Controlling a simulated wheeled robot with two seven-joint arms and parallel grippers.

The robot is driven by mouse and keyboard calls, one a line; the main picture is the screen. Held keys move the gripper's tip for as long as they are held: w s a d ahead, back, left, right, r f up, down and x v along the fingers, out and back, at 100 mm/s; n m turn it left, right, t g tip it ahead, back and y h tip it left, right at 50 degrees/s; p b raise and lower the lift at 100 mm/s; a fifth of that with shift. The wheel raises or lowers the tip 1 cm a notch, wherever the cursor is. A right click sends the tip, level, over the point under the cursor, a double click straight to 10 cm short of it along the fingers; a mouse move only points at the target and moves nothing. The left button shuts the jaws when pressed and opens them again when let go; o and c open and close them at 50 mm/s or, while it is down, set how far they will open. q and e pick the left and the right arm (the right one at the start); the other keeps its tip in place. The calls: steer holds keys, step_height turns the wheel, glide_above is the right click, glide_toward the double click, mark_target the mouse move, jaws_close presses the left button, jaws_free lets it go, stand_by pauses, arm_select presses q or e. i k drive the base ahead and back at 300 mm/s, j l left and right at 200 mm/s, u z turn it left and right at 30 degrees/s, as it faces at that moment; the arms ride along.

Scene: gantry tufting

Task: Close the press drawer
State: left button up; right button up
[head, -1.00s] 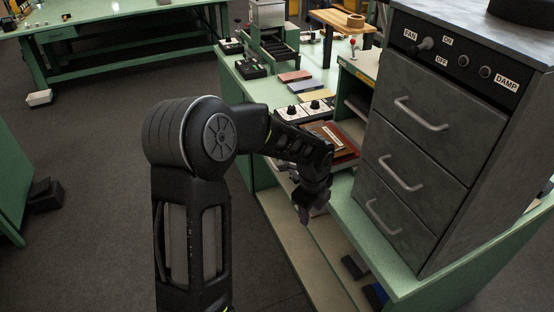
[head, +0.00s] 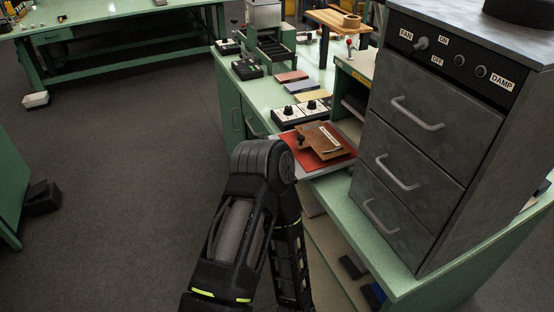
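The press drawer (head: 337,165) is a flat tray with a light edge and a red lining. It sticks out from the open green-framed housing (head: 357,70) left of the grey cabinet, over the bench's front edge. A brown board (head: 324,137) with a small dark knob and a pale strip lies on the red lining. One black arm of mine rises from the bottom in front of the drawer and folds back down; its elbow is just below the drawer's near corner. Neither gripper shows; that arm's gripper is below the picture or hidden.
A grey cabinet (head: 410,155) with three handled drawers and FAN and DAMP switches stands right of the press drawer. A control box (head: 301,112) with two dials and coloured blocks sit on the green bench behind. Open floor lies to the left.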

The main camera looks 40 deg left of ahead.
mark_target(308, 164)
steer(key=k+j+u, duration=0.1)
steer(key=u, duration=0.25)
steer(key=j+u, duration=0.15)
steer(key=u, duration=0.2)
steer(key=k+j+u, duration=0.1)
steer(key=u, duration=0.3)
